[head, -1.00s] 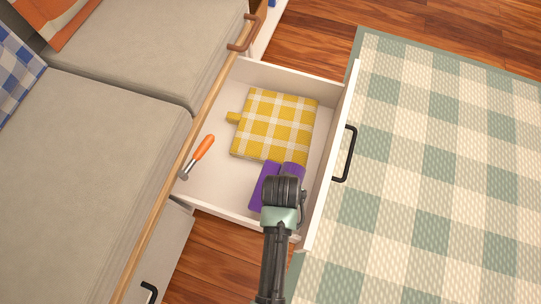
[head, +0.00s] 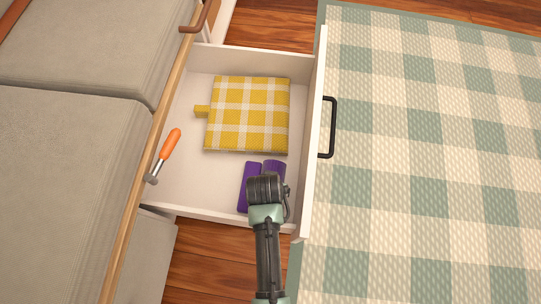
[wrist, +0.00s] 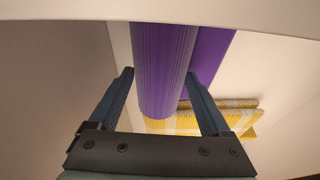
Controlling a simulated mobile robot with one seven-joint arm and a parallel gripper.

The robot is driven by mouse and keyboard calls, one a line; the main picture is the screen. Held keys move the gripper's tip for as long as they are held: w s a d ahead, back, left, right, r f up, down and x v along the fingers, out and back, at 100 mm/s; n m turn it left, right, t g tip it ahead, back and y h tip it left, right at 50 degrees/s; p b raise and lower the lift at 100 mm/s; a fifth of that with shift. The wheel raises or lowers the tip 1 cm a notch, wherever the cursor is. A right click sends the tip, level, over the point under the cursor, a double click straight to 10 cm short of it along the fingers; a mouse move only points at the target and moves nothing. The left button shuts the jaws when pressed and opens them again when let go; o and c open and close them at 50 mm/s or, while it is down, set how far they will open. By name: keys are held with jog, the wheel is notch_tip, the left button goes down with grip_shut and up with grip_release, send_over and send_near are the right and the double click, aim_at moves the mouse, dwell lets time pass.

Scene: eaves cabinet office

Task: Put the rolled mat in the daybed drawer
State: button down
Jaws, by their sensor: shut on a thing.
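The daybed drawer (head: 190,204) is pulled out from under the daybed, its black-handled front at the right. The rolled mat (wrist: 160,85) is purple; in the wrist view it lies between the two fingers of my gripper (wrist: 158,74), which is shut on it. In the head view the purple mat (head: 250,184) is at the drawer's near right corner, partly hidden by my gripper (head: 266,188). I cannot tell whether it touches the drawer floor.
A yellow checked cloth pad (head: 247,114) lies in the drawer's far part. An orange-handled tool (head: 170,143) is at the left side by the wooden rail (head: 139,187). Drawer floor between them is bare. A green checked rug (head: 430,150) covers the right.

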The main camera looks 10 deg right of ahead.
grip_release()
jog(key=p+v, duration=0.8)
jog(key=v, duration=0.4)
jog(key=w+d+r+n+t, duration=0.15)
jog(key=w+r+t, duration=0.45)
jog(key=w+r, duration=0.95)
jog(key=w+a+r+t, duration=0.1)
jog(key=w+r+t, duration=0.25)
jog(key=r, duration=0.95)
jog(key=w+r+t, duration=0.3)
jog(key=r+t, duration=0.1)
jog(key=r, duration=0.8)
jog(key=s+a+r+t, duration=0.1)
jog(key=s+r+t, duration=0.2)
jog(key=r, duration=0.8)
jog(key=s+a+r+n+t, duration=0.1)
jog(key=s+r+t, duration=0.3)
jog(key=r, duration=0.7)
jog(key=s+a+r+n+t+y, duration=0.1)
jog(key=s+r+t, duration=0.3)
jog(key=r, duration=0.8)
jog(key=s, duration=0.2)
jog(key=shift+s, duration=0.4)
jog(key=shift+r+n, duration=0.2)
jog(key=shift+n, duration=0.05)
